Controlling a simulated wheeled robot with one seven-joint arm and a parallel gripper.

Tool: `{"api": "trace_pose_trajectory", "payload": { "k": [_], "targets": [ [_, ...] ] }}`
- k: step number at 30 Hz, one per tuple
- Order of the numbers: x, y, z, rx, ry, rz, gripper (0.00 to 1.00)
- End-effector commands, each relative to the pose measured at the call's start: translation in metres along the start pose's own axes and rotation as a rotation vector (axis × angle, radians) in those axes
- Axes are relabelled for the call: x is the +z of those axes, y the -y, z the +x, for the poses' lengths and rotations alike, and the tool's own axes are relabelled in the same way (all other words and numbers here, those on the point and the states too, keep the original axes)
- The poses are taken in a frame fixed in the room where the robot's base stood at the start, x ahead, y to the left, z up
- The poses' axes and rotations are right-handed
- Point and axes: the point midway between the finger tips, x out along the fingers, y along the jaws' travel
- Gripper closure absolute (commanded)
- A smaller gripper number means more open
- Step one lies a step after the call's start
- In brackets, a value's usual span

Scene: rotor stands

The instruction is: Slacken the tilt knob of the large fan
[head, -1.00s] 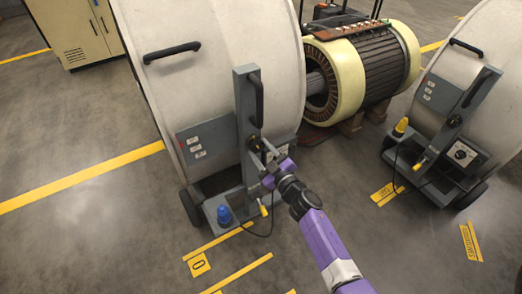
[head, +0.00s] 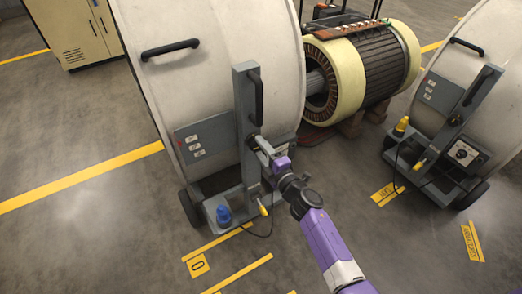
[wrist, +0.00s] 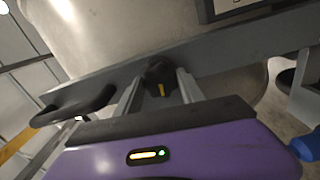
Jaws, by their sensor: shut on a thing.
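The large fan is a wide pale drum (head: 215,75) on a grey wheeled stand (head: 246,130) at left centre in the head view. Its tilt knob (wrist: 159,75), black with a yellow mark, sits on the grey upright and shows in the wrist view. My gripper (wrist: 160,84) is shut on the knob, one finger on each side of it. In the head view my gripper (head: 262,147) reaches the upright from the lower right and mostly hides the knob.
A smaller similar fan (head: 455,75) stands at right, and a cream-ringed motor (head: 345,75) lies behind, between them. A blue plug (head: 223,214) and a yellow-tipped lever (head: 263,210) are low on the large fan's stand. The floor in front is open.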

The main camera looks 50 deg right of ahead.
Motion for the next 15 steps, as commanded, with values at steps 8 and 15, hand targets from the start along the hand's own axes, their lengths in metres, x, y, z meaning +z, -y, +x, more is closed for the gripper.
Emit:
{"api": "trace_pose_trajectory", "payload": {
  "k": [8,15],
  "targets": [
    [-0.0013,0.0011,-0.0002,0.000,-0.003,-0.211,0.94],
    [-0.0014,0.0008,-0.0002,-0.001,-0.003,-0.323,0.94]
  ]
}}
